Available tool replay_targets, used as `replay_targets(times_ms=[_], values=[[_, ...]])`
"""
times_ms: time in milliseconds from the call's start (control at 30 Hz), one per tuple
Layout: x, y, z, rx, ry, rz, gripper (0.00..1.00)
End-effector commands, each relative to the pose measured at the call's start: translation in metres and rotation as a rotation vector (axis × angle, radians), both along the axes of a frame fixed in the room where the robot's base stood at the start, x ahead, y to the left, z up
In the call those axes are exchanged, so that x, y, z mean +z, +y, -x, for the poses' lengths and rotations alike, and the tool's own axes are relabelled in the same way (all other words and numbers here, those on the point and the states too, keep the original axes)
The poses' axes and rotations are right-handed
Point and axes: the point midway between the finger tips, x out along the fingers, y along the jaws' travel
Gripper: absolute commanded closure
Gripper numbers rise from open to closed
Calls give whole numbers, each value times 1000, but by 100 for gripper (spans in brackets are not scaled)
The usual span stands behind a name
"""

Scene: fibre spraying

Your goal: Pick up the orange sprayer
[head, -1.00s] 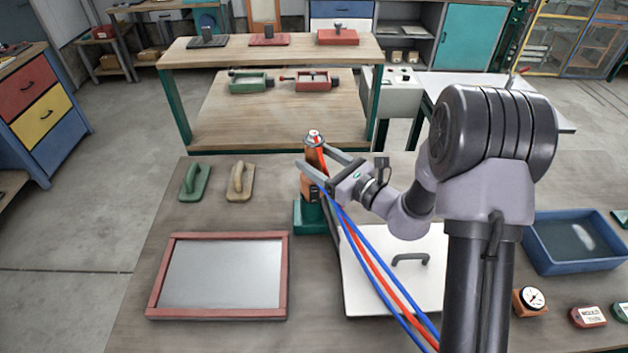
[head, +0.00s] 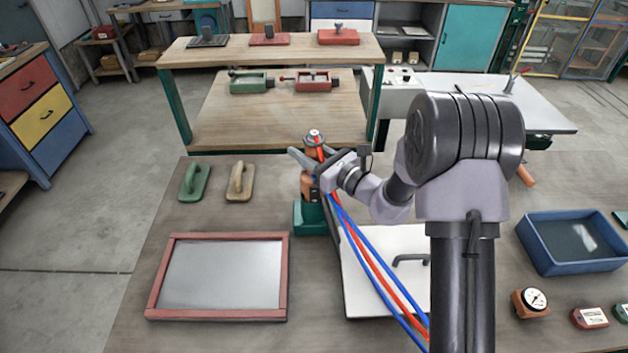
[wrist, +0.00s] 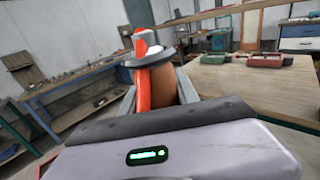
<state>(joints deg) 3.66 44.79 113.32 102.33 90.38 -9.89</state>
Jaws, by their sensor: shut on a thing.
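The orange sprayer (head: 308,186) stands upright in a green holder (head: 311,218) on the near workbench. It has a dark collar and a white and red top. My gripper (head: 303,168) reaches it from the right and is shut on its upper body, just below the collar. In the wrist view the sprayer (wrist: 165,88) rises between the two fingers, with a red strip down its front. Its lower part is hidden there by my gripper's body. The sprayer's foot still appears to be within the holder.
Blue and red hoses (head: 370,262) run from the sprayer area toward the front. A white lidded panel (head: 372,295) and a red-framed plate (head: 220,275) lie in front. Green (head: 194,183) and tan (head: 240,182) floats lie left; a blue tray (head: 572,258) lies right.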

Motion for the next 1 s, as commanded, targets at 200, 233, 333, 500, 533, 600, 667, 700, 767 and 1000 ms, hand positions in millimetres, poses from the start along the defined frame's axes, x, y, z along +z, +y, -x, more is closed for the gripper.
replay_targets(times_ms=[200,233,333,500,533,600,667,700,767,1000], values=[[3,0,0,-1,-3,-1,100],[5,0,0,-1,-4,-1,100],[23,0,-1,-1,-6,-1,100],[66,0,0,0,-6,-1,100],[73,0,0,0,-6,-1,100],[86,0,0,-1,-6,-1,100],[95,0,0,0,-5,-1,100],[101,0,0,0,-5,-1,100],[110,0,0,0,-4,-2,100],[124,0,-1,0,-2,-1,100]])
